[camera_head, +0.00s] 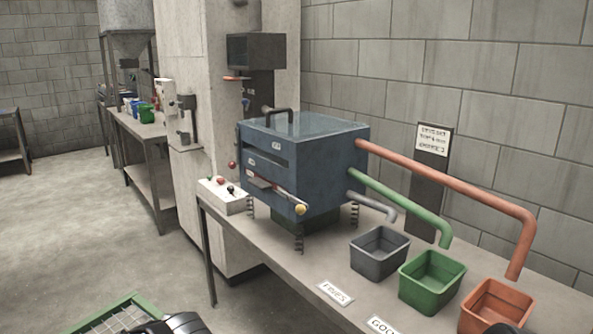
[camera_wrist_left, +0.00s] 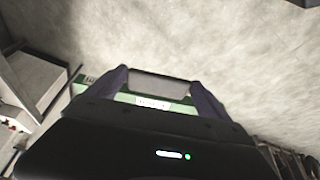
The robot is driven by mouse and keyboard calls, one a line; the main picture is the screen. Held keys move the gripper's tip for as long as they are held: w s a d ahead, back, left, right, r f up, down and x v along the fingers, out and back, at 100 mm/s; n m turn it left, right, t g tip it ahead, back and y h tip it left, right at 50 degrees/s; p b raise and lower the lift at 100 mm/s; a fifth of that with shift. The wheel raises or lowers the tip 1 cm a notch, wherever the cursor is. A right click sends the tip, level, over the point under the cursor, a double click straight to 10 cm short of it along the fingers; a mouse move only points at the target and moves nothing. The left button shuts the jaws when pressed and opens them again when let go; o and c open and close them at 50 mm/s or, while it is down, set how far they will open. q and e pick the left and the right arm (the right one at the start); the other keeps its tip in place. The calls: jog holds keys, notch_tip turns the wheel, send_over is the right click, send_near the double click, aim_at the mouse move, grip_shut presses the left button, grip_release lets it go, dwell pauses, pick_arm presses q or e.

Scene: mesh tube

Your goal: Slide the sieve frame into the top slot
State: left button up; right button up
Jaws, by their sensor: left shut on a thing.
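The sieve frame (camera_head: 112,316), green-edged with a pale mesh, shows in part at the bottom left of the head view. Its green edge (camera_wrist_left: 85,79) with a white label shows in the left wrist view. My left gripper (camera_wrist_left: 160,84) is shut on the frame; its two dark fingers stand either side of a grey piece there. The blue sifter box (camera_head: 325,165) stands on the bench, well apart from the frame. Its top slot (camera_head: 266,152) is a dark opening in the front face. A dark shape at the bottom right edge may be my right gripper; its fingers are hidden.
Grey (camera_head: 379,267), green (camera_head: 430,292) and orange (camera_head: 492,315) bins stand at right below the pipes.

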pick_arm(q)
jog(key=shift+w+r, duration=0.25)
jog(key=shift+w, duration=0.05)
jog(key=w+r+m+h+p, duration=0.1)
jog(key=w+m+p, duration=0.1)
jog(key=w, duration=0.3)
jog(key=w+r+m+t+h+p, duration=0.1)
jog(key=w+r+m+p, duration=0.1)
jog(key=w+m, duration=0.3)
jog(key=w+r+m+t+h+p, duration=0.1)
jog(key=w+m+p, duration=0.2)
jog(key=w+p, duration=0.1)
jog(key=shift+w+d+r+h, duration=0.15)
jog(key=shift+w+d+h, duration=0.15)
jog(key=shift+w, duration=0.15)
jog(key=shift+w+m, duration=0.35)
jog(key=shift+m, duration=0.15)
